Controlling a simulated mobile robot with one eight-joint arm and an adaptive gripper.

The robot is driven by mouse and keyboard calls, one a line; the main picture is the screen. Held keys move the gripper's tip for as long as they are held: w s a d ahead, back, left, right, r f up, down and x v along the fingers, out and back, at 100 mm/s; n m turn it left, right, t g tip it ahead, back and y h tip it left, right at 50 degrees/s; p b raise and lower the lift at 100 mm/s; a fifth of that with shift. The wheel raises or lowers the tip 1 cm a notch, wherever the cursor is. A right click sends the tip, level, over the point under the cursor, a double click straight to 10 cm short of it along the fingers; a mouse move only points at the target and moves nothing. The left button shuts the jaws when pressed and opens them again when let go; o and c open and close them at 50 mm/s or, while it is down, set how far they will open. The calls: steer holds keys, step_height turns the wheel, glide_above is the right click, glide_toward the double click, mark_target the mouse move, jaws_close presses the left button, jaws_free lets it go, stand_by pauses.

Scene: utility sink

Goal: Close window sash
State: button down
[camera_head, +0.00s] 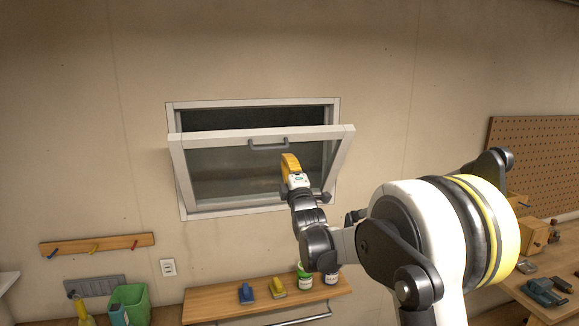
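The window sash (177,160) is a light grey frame with a dark pane, tilted open. Its top edge leans out into the room, and its bottom edge sits at the fixed window frame (253,104). A dark grey bar handle (268,144) is on the top rail of the sash. My gripper (289,158), yellow at its end, is in front of the upper right part of the sash, just below and right of the handle. I cannot tell whether it touches the sash. Its fingers are seen from behind, so their opening is hidden.
A wooden shelf (215,304) below holds a blue brush (246,293), a yellow brush (277,288) and a green-labelled jar (305,282). A peg rail (120,243) and outlet (168,267) are on the left wall. A pegboard (535,150) and workbench (515,290) stand right.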

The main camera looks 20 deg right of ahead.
steer(key=p+x, duration=0.1)
steer(key=x, duration=0.5)
steer(key=shift+p, duration=0.3)
